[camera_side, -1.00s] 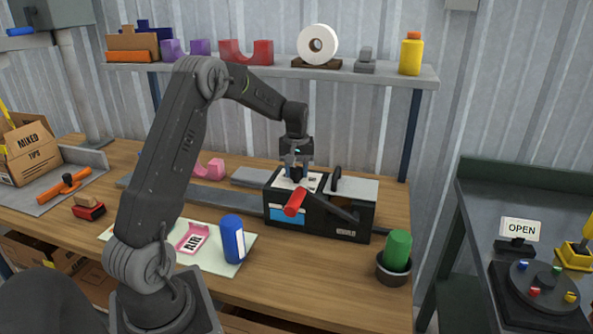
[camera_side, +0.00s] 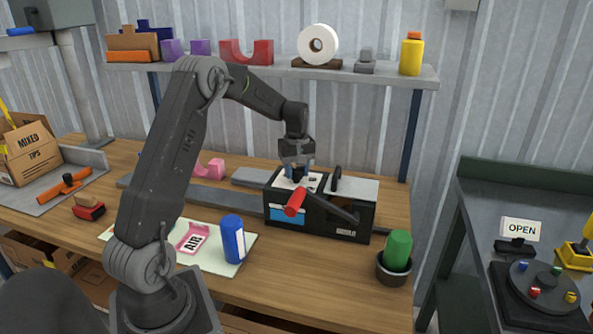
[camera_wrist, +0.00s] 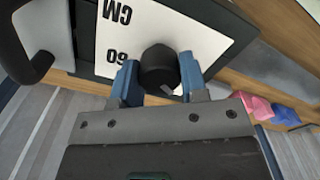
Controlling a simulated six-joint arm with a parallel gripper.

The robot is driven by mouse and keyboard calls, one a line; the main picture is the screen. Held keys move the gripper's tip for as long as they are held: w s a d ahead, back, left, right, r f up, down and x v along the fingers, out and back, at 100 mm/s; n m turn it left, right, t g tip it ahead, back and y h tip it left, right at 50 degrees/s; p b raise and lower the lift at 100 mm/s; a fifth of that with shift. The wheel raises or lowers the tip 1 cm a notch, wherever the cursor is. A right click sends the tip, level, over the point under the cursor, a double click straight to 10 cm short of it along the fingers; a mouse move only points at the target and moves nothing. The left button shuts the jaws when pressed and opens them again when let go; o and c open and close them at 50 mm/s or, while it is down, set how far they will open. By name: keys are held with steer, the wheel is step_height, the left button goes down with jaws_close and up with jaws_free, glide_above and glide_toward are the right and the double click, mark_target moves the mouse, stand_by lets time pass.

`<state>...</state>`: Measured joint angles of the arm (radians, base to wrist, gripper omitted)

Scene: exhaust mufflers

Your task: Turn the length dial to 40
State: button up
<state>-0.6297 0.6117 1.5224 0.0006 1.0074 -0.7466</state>
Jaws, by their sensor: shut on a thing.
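The length dial is a black round knob (camera_wrist: 160,70) on a white plate (camera_wrist: 125,30) marked "CM" and "60", which appear upside down in the wrist view. A pale pointer mark shows on the knob's lower right edge. My gripper (camera_wrist: 160,82) is shut on the knob, with a blue finger on each side. In the side view my gripper (camera_side: 297,174) reaches down onto the top of the black machine (camera_side: 350,225), and the knob is mostly hidden there. The number 40 cannot be made out.
A red-handled lever (camera_side: 295,203) juts from the machine's front. A blue bottle (camera_side: 232,239) stands on a pale mat (camera_side: 205,264) with a pink "AIR" stencil. A green item (camera_side: 398,250) sits in a black cup at the right. A shelf (camera_side: 270,71) runs behind.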

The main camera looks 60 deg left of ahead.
mark_target(297, 168)
steer(key=o, duration=0.9)
steer(key=shift+o, duration=0.2)
step_height(297, 168, up, 14)
steer(key=shift+f, duration=0.1)
